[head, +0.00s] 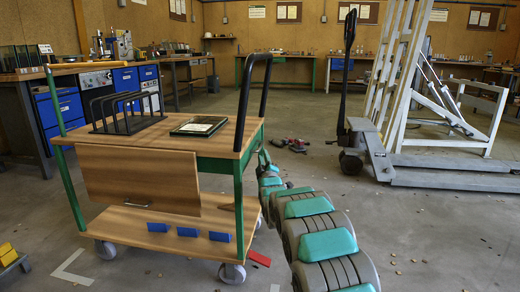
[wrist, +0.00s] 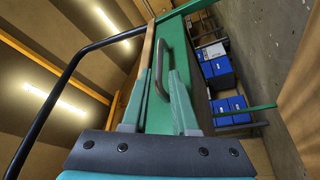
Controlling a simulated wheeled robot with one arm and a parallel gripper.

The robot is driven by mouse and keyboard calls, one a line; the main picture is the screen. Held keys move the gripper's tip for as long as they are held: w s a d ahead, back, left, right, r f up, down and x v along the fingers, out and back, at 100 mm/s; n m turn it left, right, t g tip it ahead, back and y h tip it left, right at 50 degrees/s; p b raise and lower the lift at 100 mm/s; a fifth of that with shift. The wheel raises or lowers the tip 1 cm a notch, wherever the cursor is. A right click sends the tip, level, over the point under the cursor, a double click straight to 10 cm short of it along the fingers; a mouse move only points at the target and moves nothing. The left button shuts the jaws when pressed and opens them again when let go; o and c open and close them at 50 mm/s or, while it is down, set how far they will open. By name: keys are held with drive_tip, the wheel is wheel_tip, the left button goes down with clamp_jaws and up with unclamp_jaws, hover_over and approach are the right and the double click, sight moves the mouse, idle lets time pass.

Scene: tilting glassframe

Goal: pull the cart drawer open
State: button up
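The cart (head: 110,150) has a wooden top, green frame and lower shelf, and stands at the left in the head view. In the wrist view, a green panel (wrist: 156,118) lies below the wooden top edge and carries a dark bar handle (wrist: 163,62). I see no gap that shows the drawer open. My gripper (wrist: 164,72) is open, with one finger on each side of the handle; I cannot tell whether they touch it. In the head view my arm reaches to the cart's right end, and the fingers are hidden there.
A black rack (head: 128,115) and a framed glass panel (head: 198,125) are on the cart top. A black push handle (head: 265,75) rises at its right end. Blue blocks (head: 188,232) are on the lower shelf. A grey lift (head: 390,120) stands right; floor between is mostly clear.

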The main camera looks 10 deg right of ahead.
sight(261, 146)
drive_tip(key=shift+x, duration=3.15)
drive_tip(key=shift+w, duration=0.4)
drive_tip(key=shift+w+r+b, duration=0.2)
drive_tip(key=shift+w+b, duration=0.05)
drive_tip(key=shift+b, duration=0.05)
clamp_jaws()
drive_tip(key=shift+f, duration=0.1)
